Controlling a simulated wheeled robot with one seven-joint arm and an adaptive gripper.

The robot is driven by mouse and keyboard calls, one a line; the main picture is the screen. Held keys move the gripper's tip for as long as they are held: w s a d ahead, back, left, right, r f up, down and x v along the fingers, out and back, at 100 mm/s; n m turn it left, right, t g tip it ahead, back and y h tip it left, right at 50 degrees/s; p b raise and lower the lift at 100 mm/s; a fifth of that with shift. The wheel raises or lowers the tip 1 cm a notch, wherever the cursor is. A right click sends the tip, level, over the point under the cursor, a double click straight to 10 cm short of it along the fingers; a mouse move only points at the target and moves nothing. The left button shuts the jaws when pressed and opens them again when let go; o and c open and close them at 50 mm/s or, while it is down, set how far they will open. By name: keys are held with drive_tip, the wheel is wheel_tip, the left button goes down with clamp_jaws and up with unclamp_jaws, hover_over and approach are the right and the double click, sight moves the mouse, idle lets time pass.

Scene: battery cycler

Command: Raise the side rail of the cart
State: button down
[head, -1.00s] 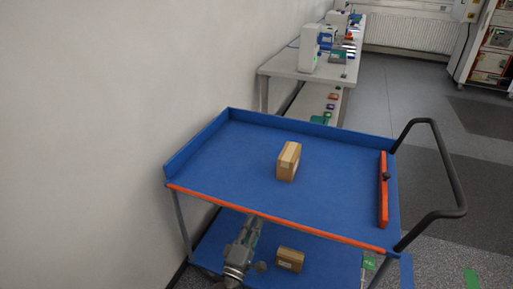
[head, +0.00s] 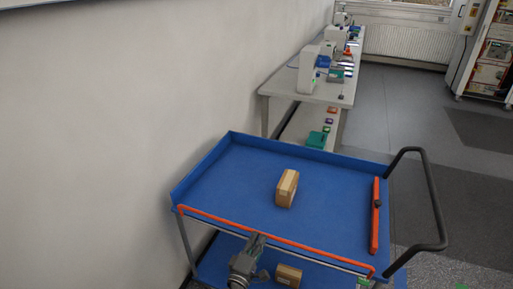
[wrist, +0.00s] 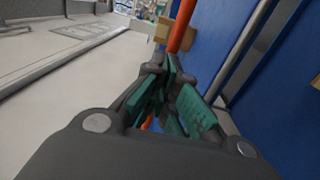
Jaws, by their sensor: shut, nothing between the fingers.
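The cart (head: 235,139) has a blue top tray with raised walls at the back and left. Its orange side rail (head: 275,238) runs along the near edge, with short bent ends and a thin pale gap beneath it. My gripper (head: 259,240) is at the near edge, just below the middle of this rail. In the wrist view my gripper (wrist: 172,85) has its green-padded fingers together with nothing between them. The orange rail (wrist: 183,25) passes behind the fingers there and is partly hidden; contact cannot be told.
A cardboard box (head: 287,188) stands on the tray, and another box (head: 288,276) is on the lower shelf. An orange bar (head: 375,215) lies at the tray's right, by the black handle (head: 436,200). A white wall is close at left; open floor lies right.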

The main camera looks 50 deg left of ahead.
drive_tip(key=shift+w+a+r+p, duration=0.3)
drive_tip(key=shift+w+p, duration=0.2)
drive_tip(key=shift+p, duration=0.3)
drive_tip(key=shift+d, duration=0.1)
drive_tip(key=r+v, duration=0.3)
drive_tip(key=v, duration=1)
drive_tip(key=shift+s+d, duration=0.15)
drive_tip(key=shift+s, duration=0.15)
drive_tip(key=shift+r, duration=0.15)
